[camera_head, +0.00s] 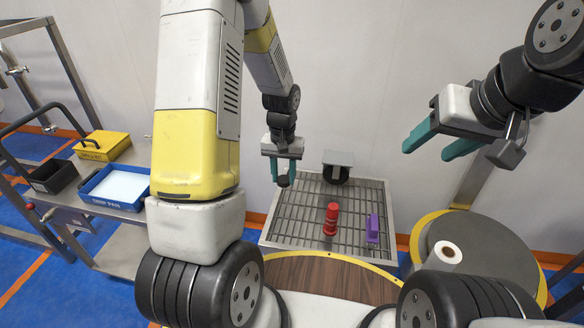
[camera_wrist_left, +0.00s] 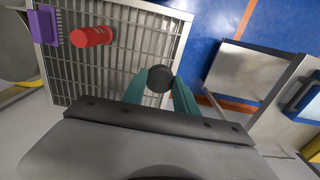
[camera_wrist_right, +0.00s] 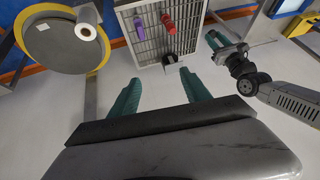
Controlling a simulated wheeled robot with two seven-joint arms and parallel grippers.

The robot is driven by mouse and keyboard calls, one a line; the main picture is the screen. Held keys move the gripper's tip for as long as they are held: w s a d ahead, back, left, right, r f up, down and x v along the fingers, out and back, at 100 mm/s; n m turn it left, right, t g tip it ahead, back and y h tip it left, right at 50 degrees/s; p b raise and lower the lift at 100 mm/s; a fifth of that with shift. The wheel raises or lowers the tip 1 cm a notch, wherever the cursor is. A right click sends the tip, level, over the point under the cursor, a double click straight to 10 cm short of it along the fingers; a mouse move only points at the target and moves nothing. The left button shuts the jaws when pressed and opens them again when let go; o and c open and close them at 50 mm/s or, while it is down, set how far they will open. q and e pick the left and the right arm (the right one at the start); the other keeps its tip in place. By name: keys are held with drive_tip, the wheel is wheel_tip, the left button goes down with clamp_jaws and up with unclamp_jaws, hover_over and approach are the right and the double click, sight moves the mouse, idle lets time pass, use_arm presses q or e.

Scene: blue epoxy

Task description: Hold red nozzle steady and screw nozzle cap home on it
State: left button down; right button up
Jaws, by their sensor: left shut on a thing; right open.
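The red nozzle (camera_head: 331,218) stands upright on the slatted grate (camera_head: 290,222). It also shows in the left wrist view (camera_wrist_left: 91,37) and the right wrist view (camera_wrist_right: 168,25). My left gripper (camera_head: 284,176) is shut on a dark round piece (camera_wrist_left: 160,78), which looks like the nozzle cap. It holds the piece above the grate's left part, apart from the nozzle; its underside detail cannot be made out. My right gripper (camera_head: 436,143) is open and empty, raised in front of the wall to the right of the grate.
A purple brush-like piece (camera_head: 372,228) stands right of the nozzle. A grey block with a dark round part (camera_head: 338,158) is at the grate's back. A white roll (camera_head: 446,253) sits on the round stand at right. A blue drip pan (camera_head: 116,187) is on the left cart.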

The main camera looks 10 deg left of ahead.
drive_tip(key=shift+o, duration=0.3)
drive_tip(key=w+f+n+g, duration=0.3)
drive_tip(key=w+f+n, duration=0.1)
drive_tip(key=w+f, duration=0.25)
drive_tip(key=n+g+y, duration=0.4)
drive_tip(key=n+y, duration=0.5)
drive_tip(key=n, duration=0.4)
approach(334, 223)
drive_tip(key=d+f, duration=0.1)
drive_tip(key=f, duration=0.1)
drive_tip(key=shift+w+a+f+t+y, duration=0.15)
drive_tip(key=shift+w+f+t+y, duration=0.25)
drive_tip(key=shift+w+f+y, duration=0.15)
drive_tip(key=shift+x, duration=5)
